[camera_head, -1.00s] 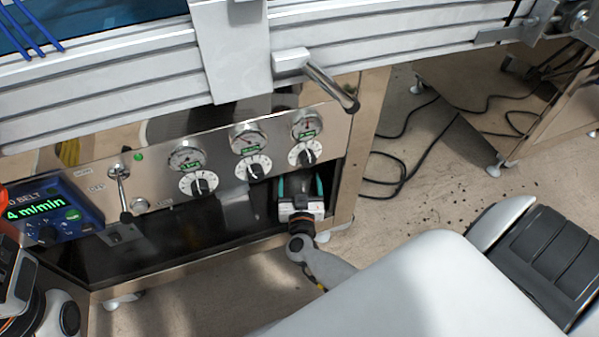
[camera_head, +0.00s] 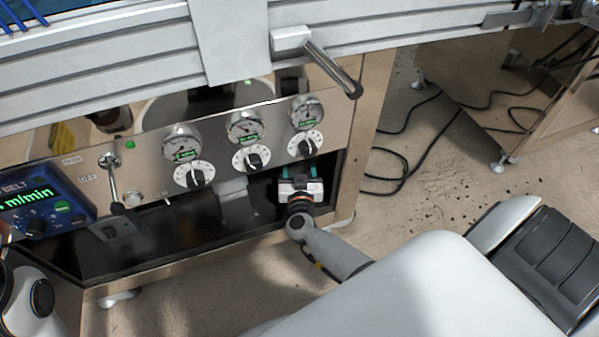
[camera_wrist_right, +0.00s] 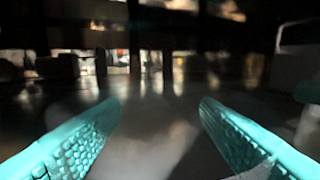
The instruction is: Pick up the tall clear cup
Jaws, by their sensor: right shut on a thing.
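My right gripper (camera_head: 301,172) reaches into the dark recess under the gauge panel. Its two teal fingers stand apart in the right wrist view (camera_wrist_right: 160,112), shut on a see-through thing, which I take to be the tall clear cup (camera_wrist_right: 150,145). The cup shows only as a faint pale haze between the fingers, so its outline and rim cannot be made out. In the head view my gripper and the panel hide it. My left gripper is out of view; only part of my left arm shows at the lower left.
The gauge panel (camera_head: 215,150) with dials and knobs hangs over the recess. A pale grey shape (camera_head: 236,200) is left of my right gripper. The cabinet's side post (camera_head: 352,150) is close on the right. A metal handle (camera_head: 330,68) juts out above. Cables (camera_head: 400,180) lie on the floor.

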